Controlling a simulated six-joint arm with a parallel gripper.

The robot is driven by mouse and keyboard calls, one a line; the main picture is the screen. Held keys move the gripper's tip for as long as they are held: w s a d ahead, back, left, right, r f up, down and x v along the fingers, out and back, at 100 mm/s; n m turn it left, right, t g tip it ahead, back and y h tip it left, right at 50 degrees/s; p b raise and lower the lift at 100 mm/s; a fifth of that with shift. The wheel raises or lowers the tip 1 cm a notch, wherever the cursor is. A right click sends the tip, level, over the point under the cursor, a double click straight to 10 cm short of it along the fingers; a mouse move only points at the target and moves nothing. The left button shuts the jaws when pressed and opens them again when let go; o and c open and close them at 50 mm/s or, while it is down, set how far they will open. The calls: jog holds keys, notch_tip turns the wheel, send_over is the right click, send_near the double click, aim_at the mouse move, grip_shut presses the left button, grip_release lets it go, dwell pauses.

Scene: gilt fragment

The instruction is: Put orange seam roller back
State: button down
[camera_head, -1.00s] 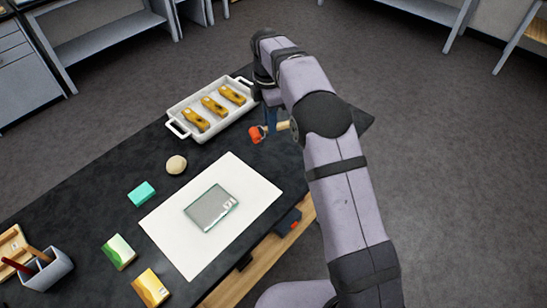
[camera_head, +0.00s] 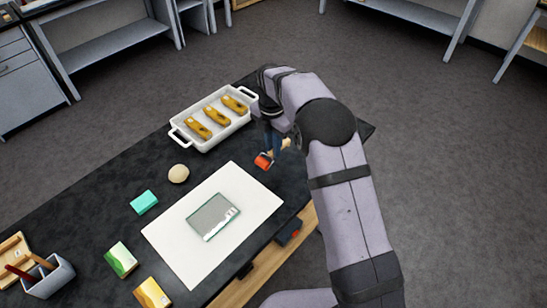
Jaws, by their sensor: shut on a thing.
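The orange seam roller (camera_head: 264,161) has an orange roller head and a light wooden handle that runs up to the right. It is near the right part of the black table, to the right of the white tray and beyond the white sheet. My gripper (camera_head: 277,146) is shut on the roller's handle, with my arm hiding much of the jaws and the handle end. I cannot tell whether the roller touches the table or hangs just above it.
A white tray (camera_head: 180,139) with several yellow tools stands at the back. A glass plate (camera_head: 213,217) lies on the white sheet (camera_head: 169,240).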

jog(key=shift+f+p, duration=0.8)
jog(key=shift+f, duration=2)
jog(key=shift+f, duration=0.1)
jog(key=shift+f, duration=0.1)
jog(key=c, duration=1.7)
grip_release()
notch_tip(320, 180, up, 12)
jog(key=b, duration=0.3)
jog(key=shift+s+a, duration=0.1)
jog(key=shift+a, duration=0.05)
jog(key=shift+r, duration=0.25)
